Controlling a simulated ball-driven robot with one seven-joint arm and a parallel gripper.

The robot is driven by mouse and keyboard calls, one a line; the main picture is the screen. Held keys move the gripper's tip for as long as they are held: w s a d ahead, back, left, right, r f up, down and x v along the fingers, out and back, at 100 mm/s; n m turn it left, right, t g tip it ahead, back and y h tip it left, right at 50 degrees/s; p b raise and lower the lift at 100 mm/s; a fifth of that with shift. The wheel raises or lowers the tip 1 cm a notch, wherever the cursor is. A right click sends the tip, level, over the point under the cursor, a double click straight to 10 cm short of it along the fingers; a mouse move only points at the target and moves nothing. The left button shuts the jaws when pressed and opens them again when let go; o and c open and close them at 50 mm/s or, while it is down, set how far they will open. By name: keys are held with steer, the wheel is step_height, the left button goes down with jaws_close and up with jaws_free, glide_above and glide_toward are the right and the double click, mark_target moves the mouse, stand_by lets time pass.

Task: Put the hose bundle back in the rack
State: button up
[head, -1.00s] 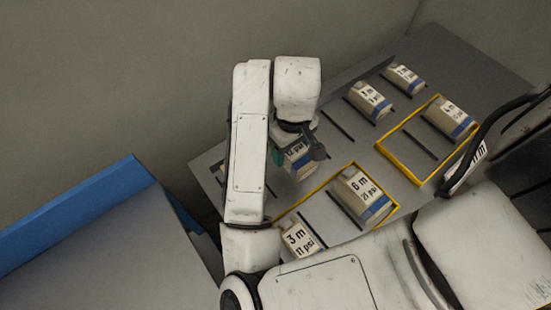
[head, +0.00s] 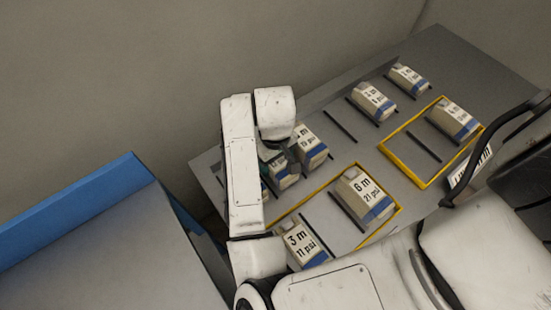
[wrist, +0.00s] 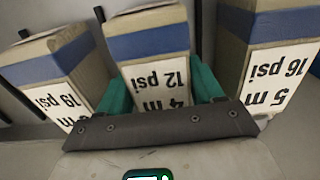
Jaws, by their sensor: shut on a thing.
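My gripper (head: 278,160) has green fingers, seen in the wrist view (wrist: 160,88) on both sides of a hose bundle (wrist: 148,47). The fingers are shut on this pale bundle with a blue band, whose label reads 4 m, 12 psi. In the head view the held bundle (head: 284,178) is partly covered by my arm. It is over or at the left part of the grey rack (head: 450,65); I cannot tell if it rests there. A 5 m, 16 psi bundle (wrist: 268,55) is on its right in the wrist view, a 19 psi bundle (wrist: 58,70) on its left.
Yellow frames surround two rack areas, one with a 6 m, 21 psi bundle (head: 362,193). A 3 m, 11 psi bundle (head: 303,243) lies at the near edge. Dark dividers separate slots. A blue-edged grey surface (head: 100,250) is at left.

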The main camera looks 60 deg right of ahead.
steer(key=shift+f, duration=0.1)
steer(key=o, duration=1.4)
steer(key=shift+c, duration=0.2)
step_height(320, 180, up, 12)
steer(key=p, duration=0.2)
